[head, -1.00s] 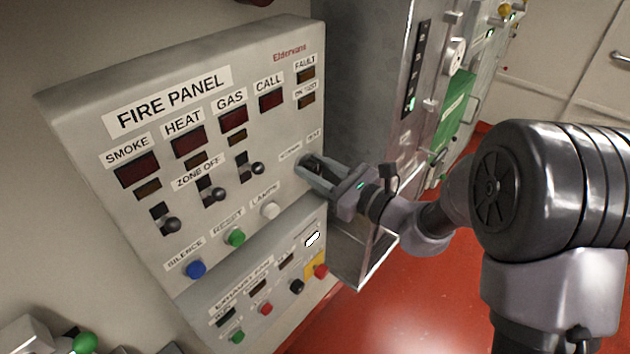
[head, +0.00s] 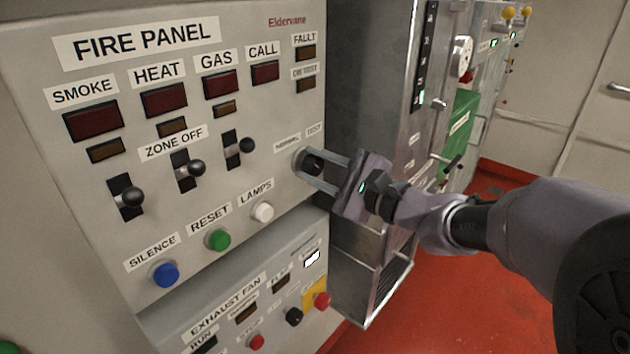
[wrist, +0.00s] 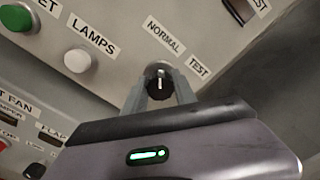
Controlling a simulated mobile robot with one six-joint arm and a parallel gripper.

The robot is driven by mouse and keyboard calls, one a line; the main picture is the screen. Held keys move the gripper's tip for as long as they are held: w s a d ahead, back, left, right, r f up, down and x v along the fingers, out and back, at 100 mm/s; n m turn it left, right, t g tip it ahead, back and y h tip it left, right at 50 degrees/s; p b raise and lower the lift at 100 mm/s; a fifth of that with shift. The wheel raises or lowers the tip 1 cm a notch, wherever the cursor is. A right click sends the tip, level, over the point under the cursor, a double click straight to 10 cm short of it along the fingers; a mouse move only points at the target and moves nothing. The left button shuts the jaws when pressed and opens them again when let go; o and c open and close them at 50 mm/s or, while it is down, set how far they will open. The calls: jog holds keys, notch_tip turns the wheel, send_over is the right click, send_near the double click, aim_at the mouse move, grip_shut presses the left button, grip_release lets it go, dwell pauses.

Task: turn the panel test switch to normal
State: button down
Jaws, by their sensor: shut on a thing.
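The panel test switch is a small black rotary knob (wrist: 160,84) with a white pointer line, on the fire panel (head: 215,120). The NORMAL label (wrist: 164,36) and the TEST label (wrist: 198,67) are printed above it. In the wrist view the white line points up toward the NORMAL label. My gripper (head: 318,172) is shut on the knob, with one finger on each side of it. In the head view the knob (head: 312,162) is partly hidden by the fingers.
White LAMPS (head: 262,212), green RESET (head: 219,240) and blue SILENCE (head: 165,275) buttons sit left of and below the gripper. Zone-off levers (head: 196,167) are farther left. The exhaust fan panel (head: 235,310) is below. A grey metal cabinet (head: 370,80) stands right.

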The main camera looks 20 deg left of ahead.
jog(key=shift+n+b, duration=0.5)
jog(key=c, duration=1)
grip_release()
jog(key=shift+d, duration=0.1)
jog(key=p+v, duration=0.1)
jog(key=v, duration=1.6)
jog(key=shift+s+d+p, duration=0.15)
jog(key=shift+p, duration=0.25)
